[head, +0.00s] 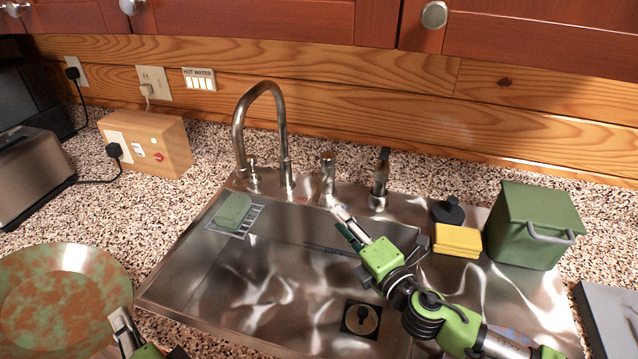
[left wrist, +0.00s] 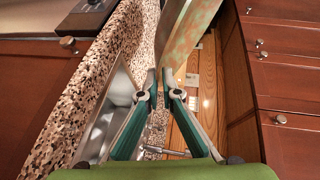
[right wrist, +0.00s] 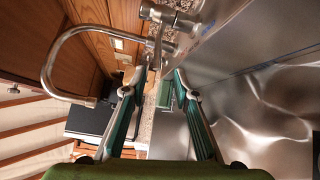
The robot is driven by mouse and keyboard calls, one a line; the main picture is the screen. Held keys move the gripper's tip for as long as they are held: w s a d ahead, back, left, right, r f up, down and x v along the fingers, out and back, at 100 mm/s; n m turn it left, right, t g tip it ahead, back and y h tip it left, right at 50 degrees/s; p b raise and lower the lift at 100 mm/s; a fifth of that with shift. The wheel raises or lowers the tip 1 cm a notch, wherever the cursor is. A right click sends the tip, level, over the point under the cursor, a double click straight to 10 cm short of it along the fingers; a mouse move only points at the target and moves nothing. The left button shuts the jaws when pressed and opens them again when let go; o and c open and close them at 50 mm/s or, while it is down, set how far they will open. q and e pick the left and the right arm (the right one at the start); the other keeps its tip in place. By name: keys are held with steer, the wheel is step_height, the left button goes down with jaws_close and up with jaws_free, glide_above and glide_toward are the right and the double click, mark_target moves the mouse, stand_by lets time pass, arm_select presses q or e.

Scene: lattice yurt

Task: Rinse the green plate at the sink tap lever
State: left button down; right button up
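The green plate (head: 62,290), mottled with brown, is at the far left of the head view, above the counter. My left gripper (head: 120,318) is at its right edge. In the left wrist view, my left fingers (left wrist: 163,90) close on the plate's rim (left wrist: 190,40). My right gripper (head: 340,218) is over the sink's back edge, just in front of a short metal tap lever (head: 328,172). In the right wrist view, its fingers (right wrist: 161,76) are apart with nothing held; the lever (right wrist: 158,30) is near the left fingertip. I cannot tell whether they touch.
The steel sink (head: 230,300) has a tall curved spout (head: 262,90) behind it. A green sponge (head: 233,211) lies at its back left, a yellow sponge (head: 457,241) and green bin (head: 535,225) at right. A wooden box (head: 150,145) and toaster (head: 30,165) stand left.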

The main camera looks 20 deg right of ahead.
mark_target(318, 193)
steer(key=p+x, duration=0.2)
steer(key=x, duration=0.9)
steer(key=shift+w+a+r, duration=0.1)
steer(key=shift+w+a, duration=0.05)
steer(key=shift+w, duration=0.1)
jaws_close()
